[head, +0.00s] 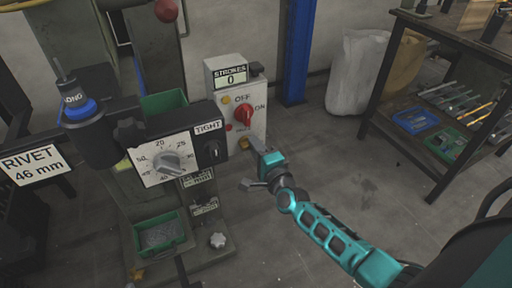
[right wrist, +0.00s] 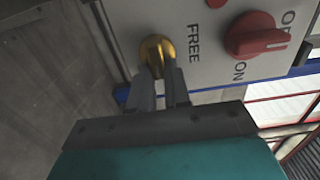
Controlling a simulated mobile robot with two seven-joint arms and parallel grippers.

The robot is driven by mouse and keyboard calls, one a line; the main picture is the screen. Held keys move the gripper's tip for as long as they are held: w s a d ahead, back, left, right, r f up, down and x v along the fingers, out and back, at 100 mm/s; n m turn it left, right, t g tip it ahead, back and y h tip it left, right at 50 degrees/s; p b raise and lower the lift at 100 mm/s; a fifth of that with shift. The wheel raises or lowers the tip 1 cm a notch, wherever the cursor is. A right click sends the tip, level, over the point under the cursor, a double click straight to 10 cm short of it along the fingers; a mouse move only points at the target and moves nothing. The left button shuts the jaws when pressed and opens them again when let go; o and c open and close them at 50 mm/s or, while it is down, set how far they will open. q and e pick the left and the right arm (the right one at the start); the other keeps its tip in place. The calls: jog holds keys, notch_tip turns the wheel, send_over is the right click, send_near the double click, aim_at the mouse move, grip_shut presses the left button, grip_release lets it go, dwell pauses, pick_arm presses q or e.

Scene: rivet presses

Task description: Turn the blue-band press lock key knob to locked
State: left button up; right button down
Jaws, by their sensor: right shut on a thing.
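The press with the blue band (head: 80,108) stands at the left in the head view. Its control box (head: 228,80) carries a brass lock key knob (head: 244,143) low on its front, which also shows in the right wrist view (right wrist: 157,48). The word FREE is printed beside the knob. My right gripper (head: 257,144) is shut on the knob, with its fingertips on either side of it in the right wrist view (right wrist: 162,78). The fingers hide part of the knob, and I cannot tell which way it is turned. My left gripper is out of view.
A red ON/OFF switch (head: 244,112) sits just above the knob. A dial panel marked TIGHT (head: 180,155) juts out to the left. A green bin (head: 160,234) stands lower down. A shelf rack (head: 440,110) is at the right, with open floor between.

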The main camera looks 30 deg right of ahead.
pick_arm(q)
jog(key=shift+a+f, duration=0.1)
pick_arm(e)
jog(key=c, duration=1.1)
grip_release()
pick_arm(q)
jog(key=p, duration=0.1)
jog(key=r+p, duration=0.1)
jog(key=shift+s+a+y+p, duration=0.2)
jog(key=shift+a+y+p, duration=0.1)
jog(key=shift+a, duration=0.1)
pick_arm(e)
jog(key=s, duration=1.3)
jog(key=shift+a, duration=0.4)
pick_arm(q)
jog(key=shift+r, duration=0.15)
pick_arm(e)
jog(key=shift+a, duration=0.1)
